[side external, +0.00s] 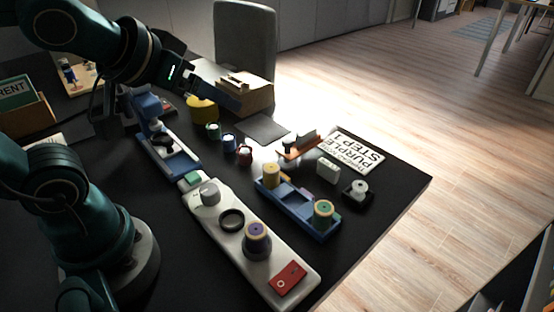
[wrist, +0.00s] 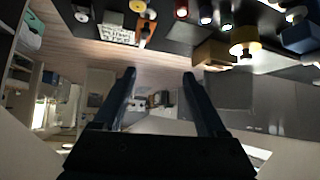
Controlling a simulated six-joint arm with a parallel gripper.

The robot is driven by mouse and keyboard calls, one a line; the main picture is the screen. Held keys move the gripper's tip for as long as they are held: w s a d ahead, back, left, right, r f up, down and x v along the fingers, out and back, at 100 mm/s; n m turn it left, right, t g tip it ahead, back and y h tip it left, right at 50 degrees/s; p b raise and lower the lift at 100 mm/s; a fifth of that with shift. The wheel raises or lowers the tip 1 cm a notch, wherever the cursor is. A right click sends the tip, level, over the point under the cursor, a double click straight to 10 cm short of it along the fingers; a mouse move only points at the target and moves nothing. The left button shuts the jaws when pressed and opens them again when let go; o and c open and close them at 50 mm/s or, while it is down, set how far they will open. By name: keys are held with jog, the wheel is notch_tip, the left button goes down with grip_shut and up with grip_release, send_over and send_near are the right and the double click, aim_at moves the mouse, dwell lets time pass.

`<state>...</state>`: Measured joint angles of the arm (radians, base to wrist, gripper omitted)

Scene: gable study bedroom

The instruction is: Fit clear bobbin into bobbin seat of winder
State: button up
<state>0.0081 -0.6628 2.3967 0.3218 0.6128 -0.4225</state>
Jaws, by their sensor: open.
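A pale, clear-looking bobbin (side external: 359,187) sits in a small black holder near the right edge of the desk. The winder (side external: 275,262) is a long white unit at the front of the desk, with a grey knob (side external: 208,193), a black ring (side external: 232,219), a purple spool (side external: 257,237) and a red switch plate (side external: 288,278). I cannot tell which of its parts is the bobbin seat. My gripper (side external: 226,98) is raised over the back of the desk, far from the bobbin and winder. Its fingers also show in the wrist view (wrist: 159,75), apart and empty.
A blue tray (side external: 300,213) with yellow and green spools stands between winder and bobbin. A white box (side external: 328,170), a "PURPLE STEP 1" card (side external: 357,150) and an orange-brown holder (side external: 298,150) are nearby. A wooden box (side external: 256,97) and yellow container (side external: 202,109) stand near my gripper.

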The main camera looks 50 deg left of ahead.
jog(key=w+r+t, duration=0.2)
jog(key=w+r, duration=0.1)
jog(key=w, duration=0.4)
jog(key=m+g+h, duration=0.1)
jog(key=m+h, duration=0.6)
send_over(358, 186)
jog(key=s+a, duration=0.2)
jog(key=a, duration=0.3)
notch_tip(358, 186, down, 9)
jog(key=f+g, duration=0.1)
jog(key=f, duration=0.2)
jog(key=s+d+f+m+g, duration=0.1)
jog(key=f, duration=0.2)
jog(key=d+f+m+g, duration=0.1)
jog(key=f, duration=0.2)
jog(key=shift+s+d+f, duration=0.25)
jog(key=shift+x, duration=2.45)
jog(key=shift+d+r, duration=0.1)
grip_shut()
